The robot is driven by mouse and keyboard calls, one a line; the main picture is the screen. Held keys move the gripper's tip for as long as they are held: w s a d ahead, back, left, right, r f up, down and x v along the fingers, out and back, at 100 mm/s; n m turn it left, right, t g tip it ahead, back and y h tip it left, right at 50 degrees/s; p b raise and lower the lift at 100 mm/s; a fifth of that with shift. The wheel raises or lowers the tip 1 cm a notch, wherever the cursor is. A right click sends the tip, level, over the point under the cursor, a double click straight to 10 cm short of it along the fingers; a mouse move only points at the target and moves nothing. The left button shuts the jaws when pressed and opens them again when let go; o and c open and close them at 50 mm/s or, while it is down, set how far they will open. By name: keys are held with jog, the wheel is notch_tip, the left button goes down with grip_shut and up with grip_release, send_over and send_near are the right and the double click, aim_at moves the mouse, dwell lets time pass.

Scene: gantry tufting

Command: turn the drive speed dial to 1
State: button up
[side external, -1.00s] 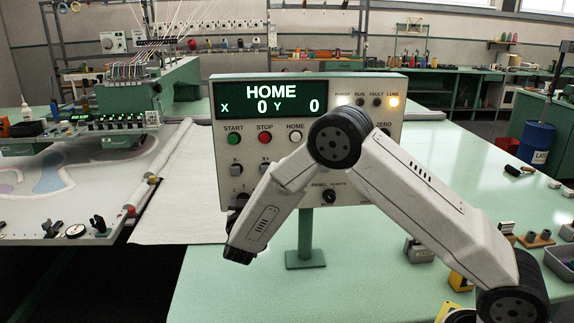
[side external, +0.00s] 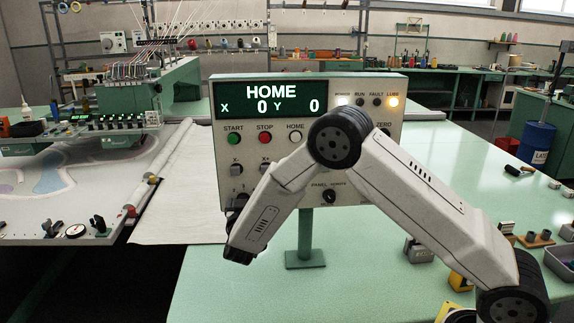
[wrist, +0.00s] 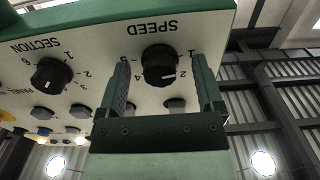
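The drive speed dial (wrist: 160,64) is a round black knob under the word SPEED, which appears upside down in the wrist view. Its white pointer line lies toward the 2, with the 1 just above it on the right. My gripper (wrist: 162,72) is open, with one finger to each side of the dial and a visible gap on both sides. In the side external view the dial cannot be made out, and my arm covers part of the control panel (side external: 226,170).
A section dial (wrist: 50,74) sits to the left of the speed dial in the wrist view. Small dark knobs (wrist: 176,105) lie close by between the fingers. The panel stands on a green post (side external: 305,235) on the bench. A panel/remote switch (side external: 329,197) is low on the panel.

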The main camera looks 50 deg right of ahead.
jog(key=v, duration=0.7)
jog(key=shift+s+a, duration=0.3)
jog(key=shift+s, duration=0.05)
jog(key=shift+w+r, duration=0.1)
dwell(0.3)
jog(key=s+d+f+n+g+y, duration=0.1)
jog(key=s+n+g+y, duration=0.3)
jog(key=s, duration=0.8)
jog(key=s+d+f+n+g+y, duration=0.1)
jog(key=s+n+g+y, duration=0.3)
jog(key=s, duration=0.8)
jog(key=g+y, duration=0.2)
jog(key=y, duration=0.2)
jog(key=shift+d+f+n+y, duration=0.15)
jog(key=shift+d+n+y, duration=0.15)
jog(key=shift+n+y, duration=0.1)
